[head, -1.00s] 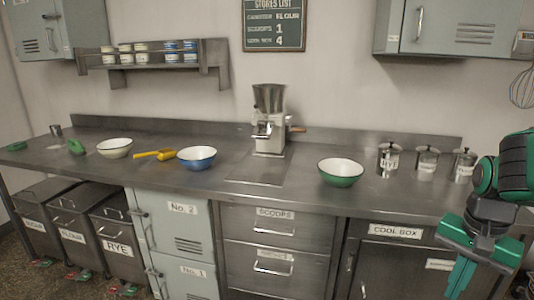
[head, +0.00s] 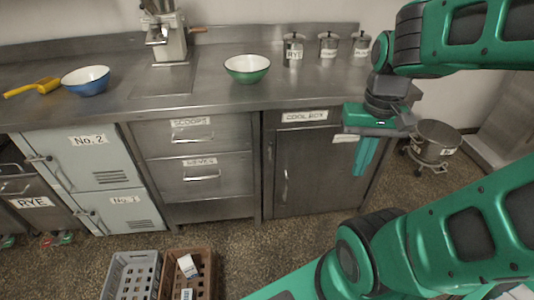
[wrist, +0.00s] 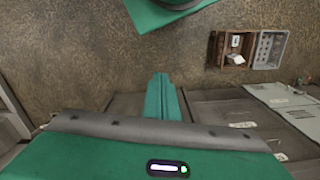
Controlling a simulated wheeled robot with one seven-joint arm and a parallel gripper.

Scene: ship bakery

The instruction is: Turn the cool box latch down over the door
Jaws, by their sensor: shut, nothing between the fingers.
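The cool box door (head: 318,170) is a dark metal panel under the right end of the counter, below the COOL BOX label (head: 304,116). A small upright metal piece (head: 269,151) at its left edge looks like the latch; its exact position is too small to tell. A vertical handle (head: 285,185) sits lower on the door. My gripper (head: 361,172) is shut and empty, pointing down in front of the door's right side, apart from the latch. Its fingers also show in the wrist view (wrist: 160,80).
A grey crate (head: 112,275) and a brown crate (head: 207,287) with small packets stand on the floor at lower left. A wheeled metal pot (head: 435,142) stands right of the counter. A green bowl (head: 247,68) sits on the counter. Floor before the cool box is clear.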

